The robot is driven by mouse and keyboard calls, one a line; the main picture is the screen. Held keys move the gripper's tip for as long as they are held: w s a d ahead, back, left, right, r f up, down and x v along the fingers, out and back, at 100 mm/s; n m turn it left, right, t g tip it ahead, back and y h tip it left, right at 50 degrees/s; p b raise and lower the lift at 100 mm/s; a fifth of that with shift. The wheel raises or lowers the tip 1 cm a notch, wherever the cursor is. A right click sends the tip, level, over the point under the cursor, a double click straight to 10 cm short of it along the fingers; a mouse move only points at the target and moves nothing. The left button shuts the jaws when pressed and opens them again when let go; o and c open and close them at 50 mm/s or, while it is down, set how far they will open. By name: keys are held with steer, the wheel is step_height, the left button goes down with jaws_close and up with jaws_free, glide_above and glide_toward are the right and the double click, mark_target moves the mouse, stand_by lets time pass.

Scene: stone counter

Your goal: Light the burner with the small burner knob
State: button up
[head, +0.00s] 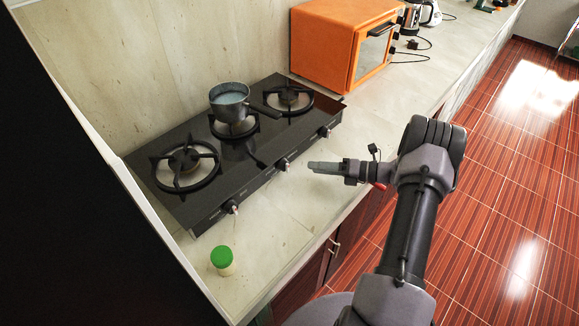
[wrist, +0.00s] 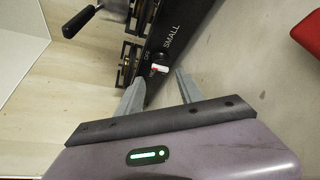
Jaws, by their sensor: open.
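The small burner knob (wrist: 159,69) is on the front panel of the black stove (head: 230,185), beside the printed words SMALL and OFF. It has a red and white mark and shows as the middle knob (head: 284,164) in the head view. My gripper (head: 312,166) is open and empty, just in front of that knob. In the wrist view the knob lies just beyond and between the two fingertips of my gripper (wrist: 160,79), with no clear contact. A grey pot (head: 230,101) stands on the middle burner (head: 236,129). No flame shows under it.
Other knobs stand at the left (head: 232,206) and right (head: 325,132) of the panel. A green-capped jar (head: 222,260) stands on the counter near the stove's left end. An orange oven (head: 342,45) is behind right.

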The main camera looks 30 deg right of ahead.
mark_target(285, 166)
steer(key=b+x, duration=0.1)
steer(key=x, duration=0.8)
steer(key=shift+w+a+f, duration=0.1)
steer(key=shift+w+a, duration=0.05)
steer(key=shift+a, duration=0.1)
jaws_close()
